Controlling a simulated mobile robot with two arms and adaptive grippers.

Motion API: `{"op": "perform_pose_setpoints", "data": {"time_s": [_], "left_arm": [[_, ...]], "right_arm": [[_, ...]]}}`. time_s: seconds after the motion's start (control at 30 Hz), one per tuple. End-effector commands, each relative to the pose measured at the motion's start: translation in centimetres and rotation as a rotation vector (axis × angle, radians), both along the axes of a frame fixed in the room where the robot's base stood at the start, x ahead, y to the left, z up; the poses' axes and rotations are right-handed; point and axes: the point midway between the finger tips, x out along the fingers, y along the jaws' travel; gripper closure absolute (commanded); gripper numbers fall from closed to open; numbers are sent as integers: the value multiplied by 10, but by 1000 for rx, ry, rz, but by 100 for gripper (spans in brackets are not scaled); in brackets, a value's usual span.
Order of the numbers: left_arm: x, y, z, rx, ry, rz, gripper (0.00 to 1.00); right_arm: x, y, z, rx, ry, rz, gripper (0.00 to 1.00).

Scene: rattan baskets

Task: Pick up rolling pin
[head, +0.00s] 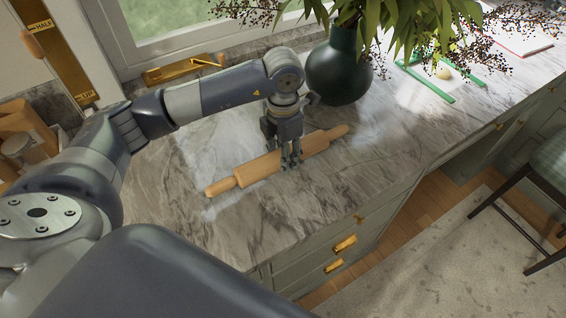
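A wooden rolling pin (258,169) lies diagonally on the marble counter (340,185), with one handle toward the lower left and the other toward the upper right. My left gripper (291,163) points down over the middle of the pin. Its fingers overlap the pin in the view and hide a small part of it. I cannot tell whether the fingers close on the pin or are only around it. My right gripper is not in view.
A dark green vase (338,72) with leafy branches stands close behind the pin's right handle. A gold window latch (180,70) lies at the back. Green-edged items (430,80) lie at the far right.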

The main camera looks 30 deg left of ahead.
Motion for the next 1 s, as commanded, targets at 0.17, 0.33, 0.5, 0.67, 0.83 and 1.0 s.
{"op": "perform_pose_setpoints", "data": {"time_s": [0.17,0.33,0.5,0.67,0.83,1.0], "left_arm": [[2,-38,0,-4,-6,-6,100],[3,-78,3,-4,-5,-7,100],[4,-116,7,-3,-4,-4,100],[5,-141,11,-1,-4,-2,100],[5,-155,13,-1,-2,-1,100],[5,-160,15,-1,-2,1,100]], "right_arm": [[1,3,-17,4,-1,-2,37],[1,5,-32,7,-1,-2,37],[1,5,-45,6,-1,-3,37],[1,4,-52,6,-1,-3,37],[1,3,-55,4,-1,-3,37],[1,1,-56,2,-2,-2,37]]}}
